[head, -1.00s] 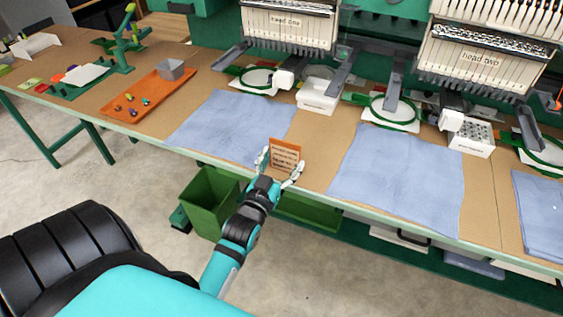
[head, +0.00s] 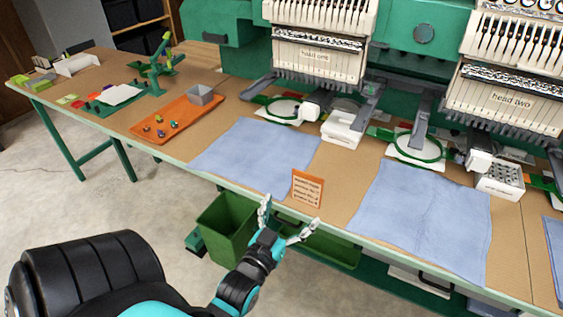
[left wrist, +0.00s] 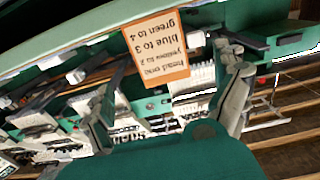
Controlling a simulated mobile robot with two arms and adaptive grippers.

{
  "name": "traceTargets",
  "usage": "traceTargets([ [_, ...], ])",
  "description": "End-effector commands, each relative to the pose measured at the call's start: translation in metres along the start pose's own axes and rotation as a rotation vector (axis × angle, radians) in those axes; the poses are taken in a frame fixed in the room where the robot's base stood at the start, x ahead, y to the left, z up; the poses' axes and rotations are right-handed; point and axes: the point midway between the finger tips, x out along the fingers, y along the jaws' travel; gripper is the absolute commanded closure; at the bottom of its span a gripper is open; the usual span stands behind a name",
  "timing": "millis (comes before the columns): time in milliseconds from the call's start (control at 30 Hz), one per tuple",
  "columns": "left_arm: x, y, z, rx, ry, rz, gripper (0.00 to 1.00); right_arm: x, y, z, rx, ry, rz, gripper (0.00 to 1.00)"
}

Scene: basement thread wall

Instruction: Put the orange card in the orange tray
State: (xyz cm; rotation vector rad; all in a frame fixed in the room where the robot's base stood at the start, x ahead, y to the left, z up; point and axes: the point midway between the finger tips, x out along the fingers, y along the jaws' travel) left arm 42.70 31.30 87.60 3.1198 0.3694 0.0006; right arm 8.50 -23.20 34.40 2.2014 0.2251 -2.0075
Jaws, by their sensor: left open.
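The orange card (head: 307,188), with printed lines of text, stands upright at the table's front edge between two blue cloths. My left gripper (head: 291,210) is open and empty, just in front of the card and apart from it, its fingers spread below the card's level. In the left wrist view the card (left wrist: 155,48) shows upside down between the open fingers, with colour words and numbers on it. The orange tray (head: 182,109) lies farther left on the table, with several small coloured spools and a grey box in it. My right gripper is not in view.
Blue cloths (head: 255,157) and (head: 425,222) lie either side of the card. Embroidery heads (head: 318,50) with hoops stand behind. A green bin (head: 225,228) sits under the table edge. A green stand (head: 158,65) is beyond the tray.

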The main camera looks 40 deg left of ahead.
Motion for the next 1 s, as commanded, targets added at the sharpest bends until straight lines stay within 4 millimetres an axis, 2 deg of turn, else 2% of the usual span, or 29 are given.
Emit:
traceTargets([
  [100,-0.025,0.000,0.002,0.000,-0.004,0.000,0.02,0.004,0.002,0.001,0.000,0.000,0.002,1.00],
  [300,-0.046,0.000,0.001,0.000,-0.002,0.000,0.02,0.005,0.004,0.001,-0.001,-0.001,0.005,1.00],
  [567,-0.050,0.000,0.001,0.000,-0.001,0.000,0.02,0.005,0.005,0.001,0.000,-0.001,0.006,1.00],
  [667,-0.048,0.005,0.019,-0.004,-0.037,0.011,0.02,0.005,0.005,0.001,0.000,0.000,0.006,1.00],
  [767,-0.047,0.019,0.074,-0.011,-0.141,0.042,0.02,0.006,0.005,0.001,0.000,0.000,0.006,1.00],
  [867,-0.055,0.042,0.160,-0.012,-0.312,0.097,0.02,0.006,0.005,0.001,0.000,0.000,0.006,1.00],
  [900,-0.063,0.052,0.199,-0.007,-0.391,0.123,0.02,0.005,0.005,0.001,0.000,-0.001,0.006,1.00],
  [967,-0.081,0.066,0.256,0.006,-0.515,0.163,0.02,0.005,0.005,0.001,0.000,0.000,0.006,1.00],
  [1000,-0.095,0.073,0.292,0.020,-0.596,0.189,0.02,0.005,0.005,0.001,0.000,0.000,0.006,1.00],
])
